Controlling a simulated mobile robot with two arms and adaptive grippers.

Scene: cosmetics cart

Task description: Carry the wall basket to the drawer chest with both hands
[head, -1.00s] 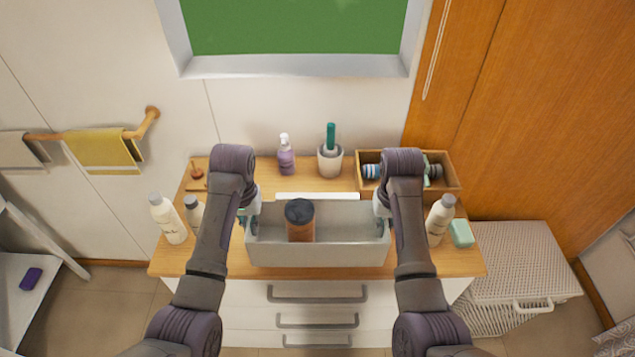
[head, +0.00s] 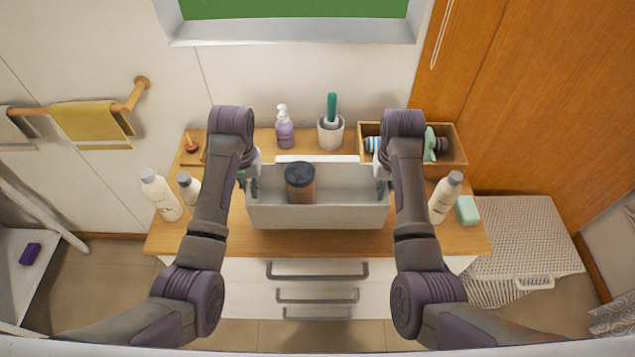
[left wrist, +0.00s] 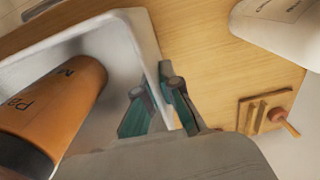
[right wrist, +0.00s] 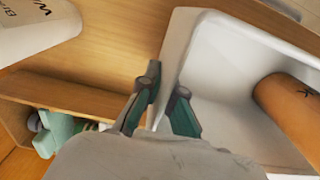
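The wall basket (head: 330,216) is a pale grey open trough, level over the wooden top of the drawer chest (head: 345,243). I cannot tell whether its base touches the top. It holds an orange bottle with a dark cap (head: 300,183), also in the left wrist view (left wrist: 60,105) and the right wrist view (right wrist: 292,108). My left gripper (head: 250,180) is shut on the basket's left end wall, one finger inside and one outside (left wrist: 160,98). My right gripper (head: 379,180) is shut on the right end wall the same way (right wrist: 167,98).
White bottles stand left (head: 161,195) and right (head: 445,198), the right one beside a green soap block (head: 467,210). Behind are a lavender pump bottle (head: 285,130), a cup with a green-handled brush (head: 331,132) and a wooden box (head: 455,158). The chest's front strip is clear.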

